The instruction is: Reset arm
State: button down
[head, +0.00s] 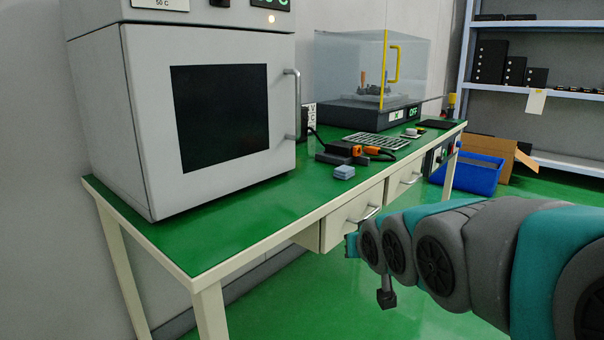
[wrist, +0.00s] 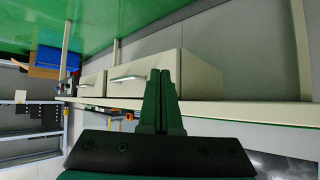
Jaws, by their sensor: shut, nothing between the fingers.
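My arm (head: 450,245) reaches in from the right in the head view, low in front of the green-topped workbench (head: 240,230). Its far end is beside the bench's drawer fronts, below the bench top. In the wrist view my gripper (wrist: 163,72) has its two dark green fingers together, with nothing held. Behind the fingers in that view are the drawers, the near one (wrist: 195,75) with a metal handle. The drawers look shut. The gripper fingers are hard to make out in the head view.
A grey oven (head: 208,110) stands on the left of the bench. A clear-covered machine (head: 370,75) with a yellow handle is at the far end. A grey-blue block (head: 344,172) lies near the front edge. A blue bin (head: 470,172) and shelves (head: 560,110) stand beyond. Green floor is free below.

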jog(key=s+d+f+g, duration=0.1)
jog(key=s+f+g, duration=0.3)
jog(key=s, duration=0.7)
jog(key=s+d+f+g+h, duration=0.1)
jog(key=s+f+g, duration=0.3)
jog(key=s, duration=0.7)
jog(key=s+d+f+g, duration=0.2)
jog(key=s+f+g, duration=0.2)
jog(key=s+f, duration=0.4)
jog(key=s, duration=0.3)
jog(key=shift+s+d+m, duration=0.2)
jog(key=shift+d+m, duration=0.2)
